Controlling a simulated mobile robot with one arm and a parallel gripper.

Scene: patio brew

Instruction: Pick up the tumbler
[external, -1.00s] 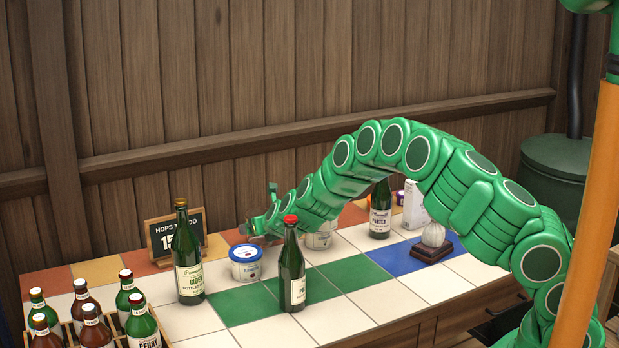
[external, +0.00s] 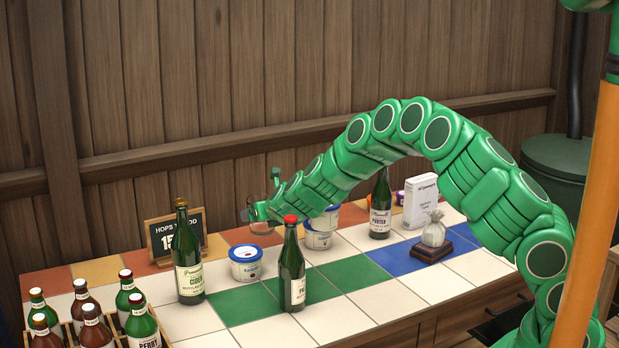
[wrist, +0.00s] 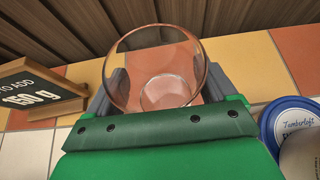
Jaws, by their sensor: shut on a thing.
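The tumbler (wrist: 157,52) is a clear glass with a round rim and a thick base, in the middle of the wrist view. My gripper (wrist: 160,82) is shut on it, with a grey finger on each side of the glass. In the external view my gripper (external: 257,211) is over the back of the tiled counter, behind the red-capped bottle. The glass is hard to make out there. It seems to be held above the tiles, but the gap below it does not show clearly.
A white tub with a blue lid (external: 246,263) and a red-capped green bottle (external: 292,265) stand in front of my gripper. More stacked tubs (external: 319,236) are under my arm.

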